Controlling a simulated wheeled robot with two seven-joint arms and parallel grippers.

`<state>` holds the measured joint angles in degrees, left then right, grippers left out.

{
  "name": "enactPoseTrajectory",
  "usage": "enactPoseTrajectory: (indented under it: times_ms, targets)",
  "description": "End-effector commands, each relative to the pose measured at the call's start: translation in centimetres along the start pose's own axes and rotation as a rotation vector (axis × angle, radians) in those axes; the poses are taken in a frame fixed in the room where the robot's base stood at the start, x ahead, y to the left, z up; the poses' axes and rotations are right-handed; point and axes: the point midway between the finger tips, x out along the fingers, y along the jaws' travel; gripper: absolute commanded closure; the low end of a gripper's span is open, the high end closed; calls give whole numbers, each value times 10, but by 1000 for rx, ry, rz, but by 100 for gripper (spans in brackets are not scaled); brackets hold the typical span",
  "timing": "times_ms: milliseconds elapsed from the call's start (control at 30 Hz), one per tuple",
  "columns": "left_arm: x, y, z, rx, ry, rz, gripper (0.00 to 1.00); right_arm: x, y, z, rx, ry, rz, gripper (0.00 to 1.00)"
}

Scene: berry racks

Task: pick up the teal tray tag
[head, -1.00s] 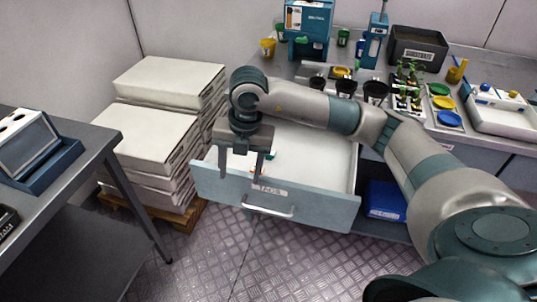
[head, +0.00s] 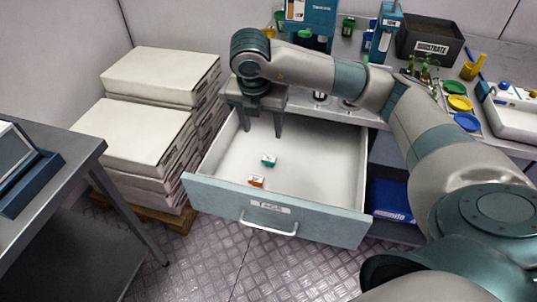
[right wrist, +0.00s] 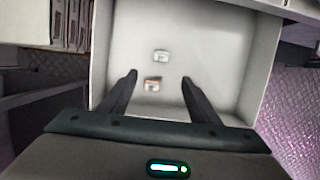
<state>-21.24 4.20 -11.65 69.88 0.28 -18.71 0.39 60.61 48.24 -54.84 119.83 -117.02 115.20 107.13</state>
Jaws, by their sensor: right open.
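The teal tray tag (head: 268,160) lies on the floor of the open drawer, a little behind an orange tag (head: 256,181). In the right wrist view the teal tag (right wrist: 161,57) looks pale and lies beyond the orange tag (right wrist: 152,84). My right gripper (head: 261,128) is open and empty, fingers pointing down over the back left part of the drawer. In the head view it is behind the teal tag and apart from it. In the right wrist view both tags appear between the lines of the two fingers (right wrist: 159,77). My left gripper is not in view.
The drawer (head: 225,198) stands pulled out, its walls around the tags. Stacked white boxes (head: 150,130) stand to its left, and a grey table (head: 85,165) farther left. The bench behind holds a black bin (head: 430,40) and several cups. The drawer's right half is clear.

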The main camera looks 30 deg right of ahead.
Motion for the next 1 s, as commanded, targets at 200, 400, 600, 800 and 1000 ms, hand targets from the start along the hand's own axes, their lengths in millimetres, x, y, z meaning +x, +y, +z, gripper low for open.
enactPoseTrajectory:
  times_ms: [200,400,600,800,1000]
  targets:
    - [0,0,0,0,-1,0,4,0,0,0,-1,1,0,44]
    - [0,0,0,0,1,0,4,4,0,0,0,2,0,44]
    - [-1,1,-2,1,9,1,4,26,-1,-1,0,4,-3,44]
    - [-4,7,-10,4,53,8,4,60,-1,0,0,4,-4,44]
    - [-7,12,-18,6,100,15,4,95,-1,0,-1,3,-3,44]
